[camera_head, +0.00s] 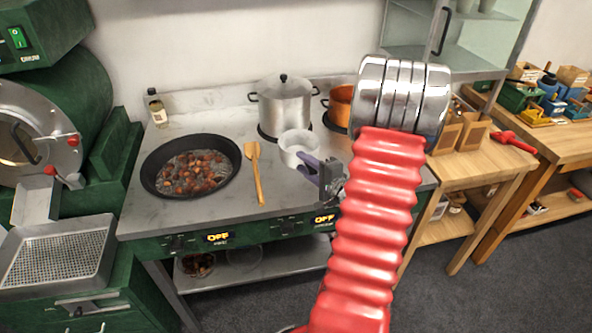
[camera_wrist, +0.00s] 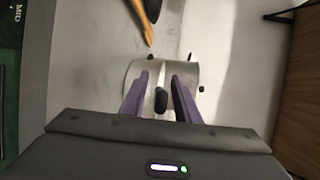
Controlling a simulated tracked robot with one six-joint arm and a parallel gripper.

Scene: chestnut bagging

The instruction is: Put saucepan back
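The saucepan (camera_head: 298,149) is a small pale metal pan standing on the steel stove top, right of the wooden spatula. In the wrist view the saucepan (camera_wrist: 150,72) lies just beyond my fingertips, with its dark handle (camera_wrist: 161,101) pointing toward me. My gripper (camera_head: 308,166) comes in from the right, beside the saucepan. Its two purple fingers (camera_wrist: 160,78) stand apart on either side of the handle, with a gap visible on both sides. In the head view my gripper hides the handle. The exact height of the fingers relative to the handle is unclear.
A black frying pan (camera_head: 190,167) of chestnuts sits left of the wooden spatula (camera_head: 256,172). A lidded steel pot (camera_head: 284,105) and an orange pot (camera_head: 340,103) stand behind. A bottle (camera_head: 157,110) is at the back left. A wooden table (camera_head: 470,165) is to the right.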

